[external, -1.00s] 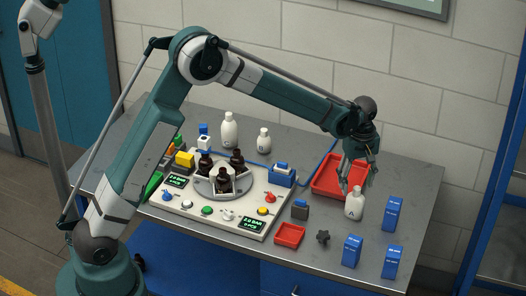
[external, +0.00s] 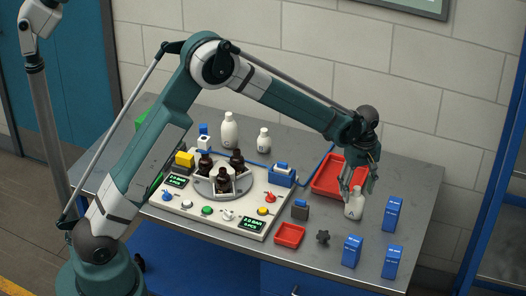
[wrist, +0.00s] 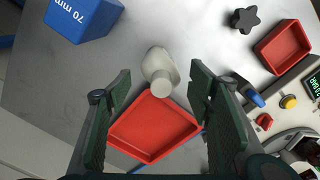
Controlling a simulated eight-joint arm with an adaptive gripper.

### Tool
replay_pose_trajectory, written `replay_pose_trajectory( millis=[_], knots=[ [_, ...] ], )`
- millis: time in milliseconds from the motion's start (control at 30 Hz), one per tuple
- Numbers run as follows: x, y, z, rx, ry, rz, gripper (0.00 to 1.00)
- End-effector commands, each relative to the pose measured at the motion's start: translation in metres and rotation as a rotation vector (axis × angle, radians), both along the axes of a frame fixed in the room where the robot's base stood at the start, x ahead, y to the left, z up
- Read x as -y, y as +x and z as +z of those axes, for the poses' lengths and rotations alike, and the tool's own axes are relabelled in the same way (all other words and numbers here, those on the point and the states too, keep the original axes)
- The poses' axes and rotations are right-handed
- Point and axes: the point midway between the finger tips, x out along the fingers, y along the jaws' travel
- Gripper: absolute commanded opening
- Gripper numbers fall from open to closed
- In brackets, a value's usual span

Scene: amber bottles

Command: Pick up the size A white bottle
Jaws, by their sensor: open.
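The size A white bottle (external: 354,205) stands upright on the grey table at the right, in front of the large red tray. My gripper (external: 358,190) is just above it, pointing down, and its fingers overlap the bottle's top in the external view. In the wrist view the bottle (wrist: 160,72) is seen from above, and its white cap lies between the directions of the two spread green fingers (wrist: 160,85). The gripper is open and empty. I cannot tell whether a finger touches the bottle.
The large red tray (external: 324,186) lies behind the bottle. Several blue boxes (external: 392,214) stand to its right and front. A small red tray (external: 289,235) and a black knob (external: 323,237) lie to the left. Two other white bottles (external: 229,130) (external: 264,140) stand at the back.

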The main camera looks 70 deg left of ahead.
Motion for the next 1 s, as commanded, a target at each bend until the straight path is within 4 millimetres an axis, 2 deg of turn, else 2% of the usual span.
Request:
replay_pose_trajectory(
  millis=[467, 800, 1000],
  knots=[
    [0.000, 0.000, -0.007, 0.000, 0.000, 0.000, 0.52],
    [0.000, -0.001, -0.042, 0.000, 0.000, 0.000, 0.52],
    [0.000, -0.002, -0.054, 0.000, 0.000, 0.000, 0.52]
  ],
)
